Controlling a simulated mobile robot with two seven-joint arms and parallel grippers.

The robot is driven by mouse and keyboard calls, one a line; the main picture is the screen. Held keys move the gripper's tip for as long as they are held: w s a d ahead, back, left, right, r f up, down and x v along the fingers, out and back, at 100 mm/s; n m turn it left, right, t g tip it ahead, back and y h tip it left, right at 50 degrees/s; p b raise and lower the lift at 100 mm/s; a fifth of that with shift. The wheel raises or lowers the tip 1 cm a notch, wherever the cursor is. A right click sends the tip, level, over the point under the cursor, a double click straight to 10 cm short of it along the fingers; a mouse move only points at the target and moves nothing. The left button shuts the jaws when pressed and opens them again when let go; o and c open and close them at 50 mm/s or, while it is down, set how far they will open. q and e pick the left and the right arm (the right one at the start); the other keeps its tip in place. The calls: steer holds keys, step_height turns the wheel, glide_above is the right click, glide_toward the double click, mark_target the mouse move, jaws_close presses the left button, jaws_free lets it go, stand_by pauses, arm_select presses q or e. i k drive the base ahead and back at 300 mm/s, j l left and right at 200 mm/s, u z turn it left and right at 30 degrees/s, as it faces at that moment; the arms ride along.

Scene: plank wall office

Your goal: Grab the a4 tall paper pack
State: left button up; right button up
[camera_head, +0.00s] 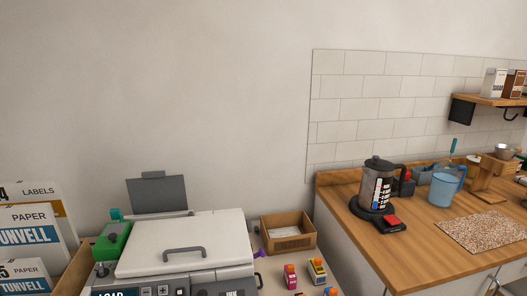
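Paper packs stand upright at the left edge, partly cut off by the frame. A white pack marked PAPER with a blue TUNWELL-like band (32,218) stands in the middle of the group. A taller pack marked LABELS (42,190) with a tan band stands behind it. A smaller PAPER pack (26,270) stands in front, its size mark cut off to a "5". The middle pack's size mark is out of frame, so I cannot read A4 on it. Neither of my grippers is in view.
A white-lidded machine (184,243) stands right of the packs, with a green device (112,240) at its left. A cardboard tray (288,232) and small toy-like items (291,276) lie beyond. A wooden counter (420,240) holds a coffee maker (377,184) and blue jug (445,187).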

mark_target(32, 231)
steer(key=u, duration=1.65)
steer(key=i+z, duration=0.25)
steer(key=k, duration=0.1)
